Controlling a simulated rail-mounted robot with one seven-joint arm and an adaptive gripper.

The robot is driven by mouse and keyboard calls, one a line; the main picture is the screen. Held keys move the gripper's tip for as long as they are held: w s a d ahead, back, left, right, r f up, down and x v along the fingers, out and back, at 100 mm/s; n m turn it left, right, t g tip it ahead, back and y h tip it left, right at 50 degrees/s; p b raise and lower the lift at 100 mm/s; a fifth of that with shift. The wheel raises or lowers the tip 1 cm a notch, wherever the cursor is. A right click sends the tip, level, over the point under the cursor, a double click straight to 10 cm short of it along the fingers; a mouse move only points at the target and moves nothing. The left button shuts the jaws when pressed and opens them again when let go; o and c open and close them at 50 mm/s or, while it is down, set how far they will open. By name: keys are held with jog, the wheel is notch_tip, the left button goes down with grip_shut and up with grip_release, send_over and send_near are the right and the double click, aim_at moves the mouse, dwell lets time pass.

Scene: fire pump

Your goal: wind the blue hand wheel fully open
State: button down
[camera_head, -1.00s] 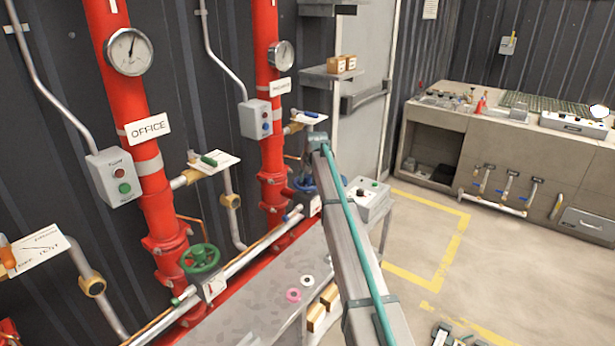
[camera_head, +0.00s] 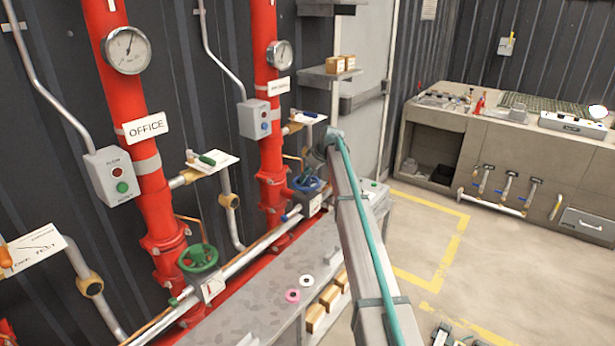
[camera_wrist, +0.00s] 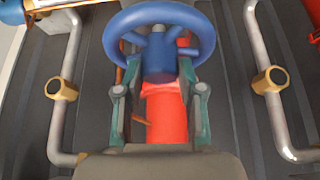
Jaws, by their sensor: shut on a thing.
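The blue hand wheel (camera_head: 308,184) sits low on the farther red pipe in the head view, partly covered by my arm. In the wrist view the blue wheel (camera_wrist: 158,62) fills the upper middle, with its rim, spokes and thick hub seen close. My gripper (camera_wrist: 160,78) has one teal-padded finger on each side of the hub, reaching up to the wheel's lower part. It is shut on the wheel. The exact contact at the fingertips is hard to see.
A green hand wheel (camera_head: 198,258) sits on the nearer red pipe marked OFFICE. A grey bench (camera_head: 262,312) with a pink ring and a white ring runs below the pipes. Brass-fitted grey pipes (camera_wrist: 267,80) flank the wheel.

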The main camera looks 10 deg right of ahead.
jog(key=n, duration=0.1)
jog(key=n+g+y, duration=0.1)
jog(key=n, duration=0.1)
jog(key=n+g+b, duration=0.1)
jog(key=n, duration=0.1)
jog(key=shift+w+d+y, duration=0.15)
jog(key=shift+w+y, duration=0.15)
jog(key=shift+w, duration=0.05)
jog(key=n, duration=0.1)
jog(key=n+g, duration=0.1)
jog(key=shift+s+n, duration=0.2)
jog(key=shift+n, duration=0.1)
jog(key=c, duration=0.8)
grip_release()
jog(key=shift+s+f+m+t+b, duration=0.1)
jog(key=shift+s+m+t+b, duration=0.25)
jog(key=shift+m, duration=0.55)
jog(key=m+t, duration=0.1)
jog(key=m, duration=0.1)
jog(key=shift+m, duration=0.4)
jog(key=m+t+h, duration=0.1)
jog(key=m, duration=0.1)
jog(key=m+h, duration=0.1)
jog(key=shift+w+m+t, duration=0.1)
jog(key=shift+m+t, duration=0.25)
jog(key=shift+m, duration=0.05)
